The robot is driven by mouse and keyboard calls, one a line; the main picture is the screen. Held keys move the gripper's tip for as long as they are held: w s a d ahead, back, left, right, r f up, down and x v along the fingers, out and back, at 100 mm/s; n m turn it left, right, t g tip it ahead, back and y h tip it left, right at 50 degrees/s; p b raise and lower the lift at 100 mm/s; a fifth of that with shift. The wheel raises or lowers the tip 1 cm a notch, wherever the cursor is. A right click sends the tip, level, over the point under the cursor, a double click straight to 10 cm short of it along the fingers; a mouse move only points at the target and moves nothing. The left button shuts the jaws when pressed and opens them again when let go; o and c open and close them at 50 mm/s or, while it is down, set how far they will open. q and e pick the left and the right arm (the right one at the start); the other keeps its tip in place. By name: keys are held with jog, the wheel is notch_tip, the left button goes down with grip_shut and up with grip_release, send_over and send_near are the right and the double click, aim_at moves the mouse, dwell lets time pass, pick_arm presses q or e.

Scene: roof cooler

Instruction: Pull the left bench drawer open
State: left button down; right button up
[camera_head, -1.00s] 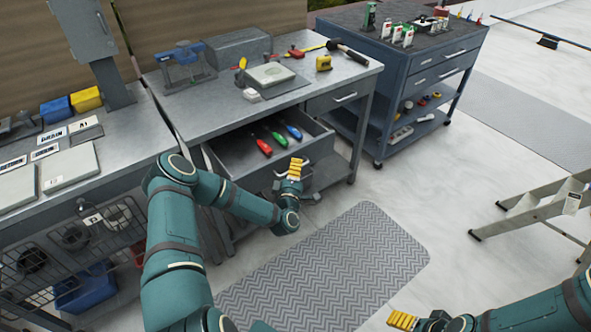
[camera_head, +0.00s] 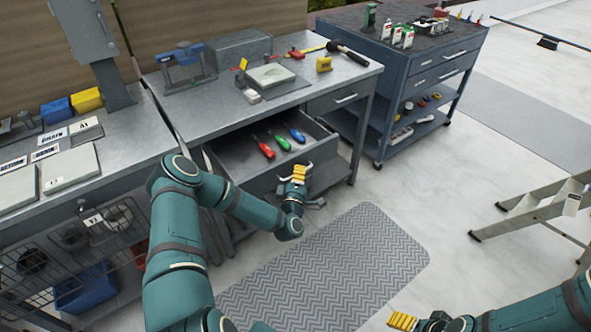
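The left bench drawer (camera_head: 262,178) stands well out from the workbench (camera_head: 215,115), with red, green and blue-handled screwdrivers (camera_head: 283,142) inside. My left gripper (camera_head: 298,172), with yellow fingers, is at the drawer's front, by its handle. The fingers overlap the handle area, and I cannot tell whether they close around the handle or only touch it. My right gripper (camera_head: 402,320) is at the bottom edge, away from the bench; its finger gap does not show clearly.
The right bench drawer (camera_head: 340,100) is shut. A blue tool cart (camera_head: 420,75) stands to the right and a stepladder (camera_head: 540,210) at the right edge. A grey mat (camera_head: 340,260) lies on clear floor before the bench.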

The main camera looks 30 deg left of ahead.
pick_arm(q)
jog(key=shift+s+d, duration=0.2)
jog(key=shift+d, duration=0.3)
jog(key=shift+s+d, duration=0.15)
jog(key=shift+d, duration=0.35)
jog(key=c, duration=1.1)
grip_release()
jog(key=shift+w, duration=0.1)
jog(key=shift+o, duration=0.2)
jog(key=v, duration=1.2)
